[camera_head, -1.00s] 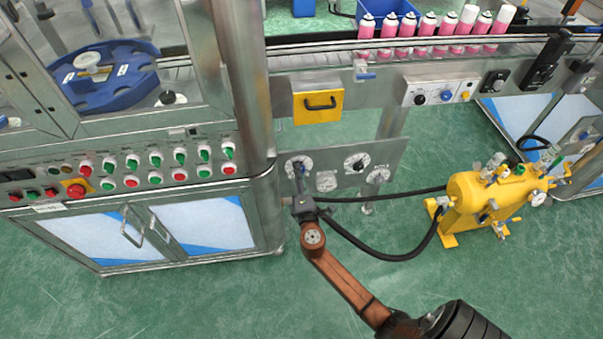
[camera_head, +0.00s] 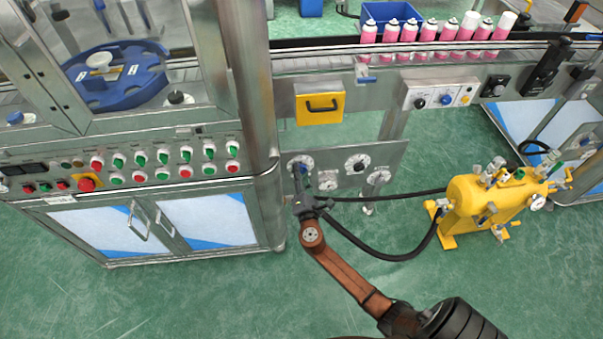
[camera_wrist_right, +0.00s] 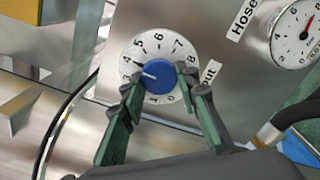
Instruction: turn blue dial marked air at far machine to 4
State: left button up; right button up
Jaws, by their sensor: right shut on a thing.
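A blue dial (camera_wrist_right: 156,77) with a white pointer line sits on a round white numbered scale in the right wrist view. The pointer aims left and slightly up; the exact number it meets is unclear. My right gripper (camera_wrist_right: 158,82) is shut on the dial, with a green-and-grey finger at each side of it. The finger at right partly covers a label beside the scale. My left gripper is out of view.
A gauge (camera_wrist_right: 294,34) and a Hose label are right of the dial. Black hoses run from near my gripper to a yellow tank (camera_head: 492,205) at right. A steel cabinet with buttons (camera_head: 165,160) stands at left. Green floor is open in front.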

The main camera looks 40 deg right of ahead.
jog(key=shift+a+f, duration=0.1)
jog(key=o, duration=1.2)
jog(key=shift+c, duration=0.2)
jog(key=v, duration=1.2)
jog(key=shift+s, duration=0.1)
